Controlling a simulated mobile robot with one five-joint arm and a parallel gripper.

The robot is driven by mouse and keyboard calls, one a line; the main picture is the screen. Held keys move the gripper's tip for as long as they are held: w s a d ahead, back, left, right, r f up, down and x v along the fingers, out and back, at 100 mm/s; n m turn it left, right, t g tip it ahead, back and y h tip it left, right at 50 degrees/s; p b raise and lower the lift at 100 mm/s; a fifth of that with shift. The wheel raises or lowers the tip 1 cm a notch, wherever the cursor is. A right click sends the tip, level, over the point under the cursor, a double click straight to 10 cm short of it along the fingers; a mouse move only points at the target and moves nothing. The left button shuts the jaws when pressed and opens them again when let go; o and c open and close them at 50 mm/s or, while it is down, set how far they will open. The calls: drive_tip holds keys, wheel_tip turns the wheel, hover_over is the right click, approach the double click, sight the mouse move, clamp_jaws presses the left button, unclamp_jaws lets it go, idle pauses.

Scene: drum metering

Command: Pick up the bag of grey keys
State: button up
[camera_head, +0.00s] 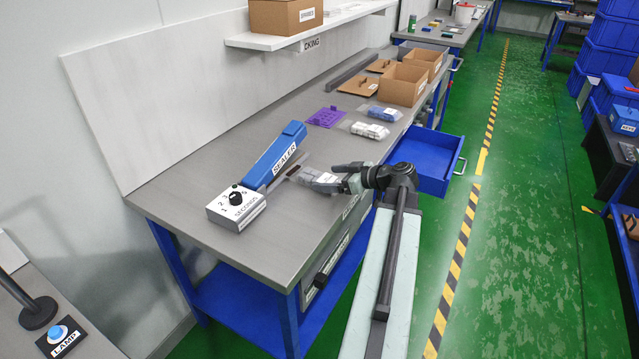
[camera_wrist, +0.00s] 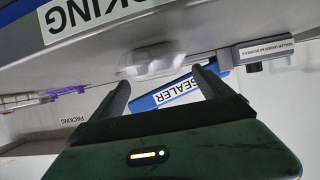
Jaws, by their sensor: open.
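A clear bag with pale grey pieces (camera_head: 324,181) lies on the grey bench near its front edge, just right of the blue sealer; I take it for the bag of grey keys. My gripper (camera_head: 346,174) is at this bag's right end, low over the bench edge. In the wrist view, my gripper (camera_wrist: 163,80) is open, its two dark fingers spread apart. A whitish translucent bag (camera_wrist: 150,60) shows between and beyond the fingertips, not clearly gripped. The picture there is tilted over, and the exact gap between fingers and bag cannot be told.
The sealer (camera_head: 275,156) and its dial box (camera_head: 237,206) stand left of the bag. A white bag (camera_head: 369,130), a blue bag (camera_head: 384,114) and a purple piece (camera_head: 326,117) lie farther back. Brown boxes (camera_head: 402,85) stand behind. An open blue drawer (camera_head: 432,162) juts out right of my arm.

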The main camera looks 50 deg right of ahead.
sight(321, 177)
drive_tip(key=b+x, duration=0.1)
drive_tip(key=x, duration=0.4)
drive_tip(key=shift+b, duration=0.3)
drive_tip(key=shift+s+r, duration=0.1)
drive_tip(key=shift+c, duration=0.3)
drive_tip(key=c, duration=1.6)
